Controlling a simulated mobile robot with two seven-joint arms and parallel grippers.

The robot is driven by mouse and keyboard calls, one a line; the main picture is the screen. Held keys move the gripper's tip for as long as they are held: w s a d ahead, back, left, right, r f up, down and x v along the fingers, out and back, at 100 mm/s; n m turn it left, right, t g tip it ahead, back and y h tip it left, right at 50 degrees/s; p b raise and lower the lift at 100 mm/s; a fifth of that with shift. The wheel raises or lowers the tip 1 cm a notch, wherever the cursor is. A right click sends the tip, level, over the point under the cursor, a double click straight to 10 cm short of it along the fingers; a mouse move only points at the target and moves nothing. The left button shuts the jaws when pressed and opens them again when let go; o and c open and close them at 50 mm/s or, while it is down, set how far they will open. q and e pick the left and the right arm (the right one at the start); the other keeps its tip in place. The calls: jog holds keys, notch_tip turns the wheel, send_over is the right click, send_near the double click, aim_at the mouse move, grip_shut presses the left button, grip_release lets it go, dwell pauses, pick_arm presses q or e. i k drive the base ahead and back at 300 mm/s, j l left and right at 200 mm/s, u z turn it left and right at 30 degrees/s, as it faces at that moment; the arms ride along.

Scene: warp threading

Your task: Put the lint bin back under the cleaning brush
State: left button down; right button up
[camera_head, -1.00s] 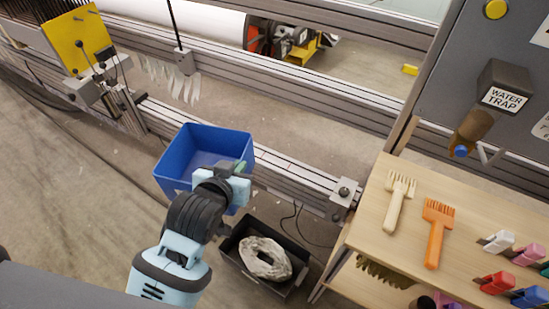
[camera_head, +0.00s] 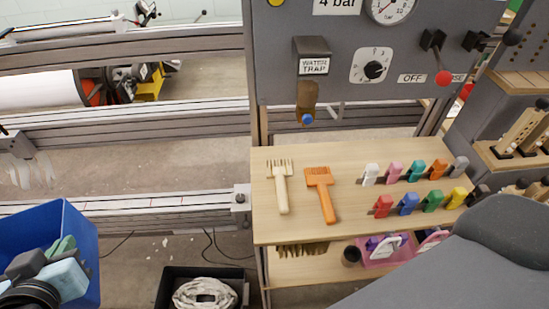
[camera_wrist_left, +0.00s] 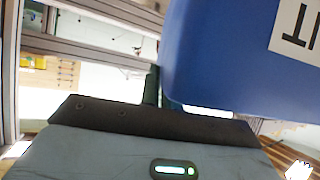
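The lint bin (camera_head: 85,235) is a blue open box at the lower left of the head view, cut off by the picture edge. Its blue wall (camera_wrist_left: 225,60) fills the upper right of the left wrist view, with part of a white label upside down. I cannot make out the cleaning brush over the bin's place in either current view. My right gripper is not in view.
A wooden table (camera_head: 262,215) holds a cream comb (camera_head: 283,190), an orange comb (camera_head: 322,195) and several coloured clips. A black crate (camera_head: 168,285) with a pale coil stands on the floor. Machine rails (camera_head: 130,205) run behind the bin; a grey control panel (camera_head: 280,70) stands above the table.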

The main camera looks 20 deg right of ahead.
aim_at(297, 262)
jog(key=k+l+z, duration=0.15)
jog(key=k+l, duration=0.15)
jog(key=k+l+z, duration=0.15)
jog(key=k+l, duration=0.15)
jog(key=l, duration=0.15)
jog(key=k+l+z, duration=0.15)
jog(key=k+l, duration=0.15)
jog(key=l, duration=0.15)
jog(key=k+l+z, duration=0.15)
jog(key=l, duration=0.3)
jog(key=i, duration=0.4)
